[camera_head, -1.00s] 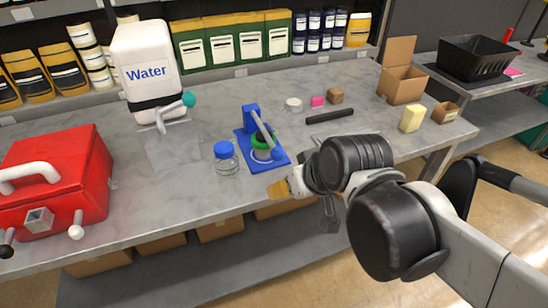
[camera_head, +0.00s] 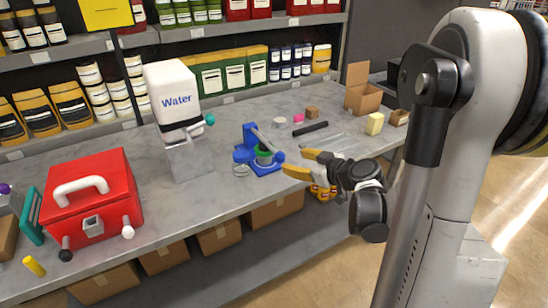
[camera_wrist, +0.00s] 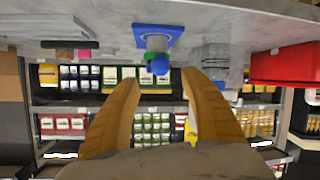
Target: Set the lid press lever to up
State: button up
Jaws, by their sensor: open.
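The blue lid press (camera_head: 249,137) stands on the grey bench. Its grey lever (camera_head: 262,140) slopes down from the top of the column toward the right, ending in a blue knob (camera_head: 278,156). Under the lever sits a jar with a green rim (camera_head: 264,155). My gripper (camera_head: 307,163) has two spread yellow fingers just right of the knob and appears empty. In the wrist view, upside down, the blue knob (camera_wrist: 160,63) shows beyond and between the fingertips (camera_wrist: 160,84), with the press base (camera_wrist: 144,36) behind it. Contact between fingers and knob is not visible.
A blue-lidded glass jar (camera_head: 241,169) stands close left of the press. A water tank (camera_head: 172,92) and red case (camera_head: 92,205) stand farther left. A black bar (camera_head: 310,128) lies behind the gripper. Shelves of containers (camera_head: 208,72) line the back.

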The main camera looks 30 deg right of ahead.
aim_at(283, 158)
jog(key=b+x, duration=0.2)
jog(key=x, duration=0.6)
jog(key=shift+w+a+f, duration=0.1)
jog(key=shift+w, duration=0.15)
grip_shut()
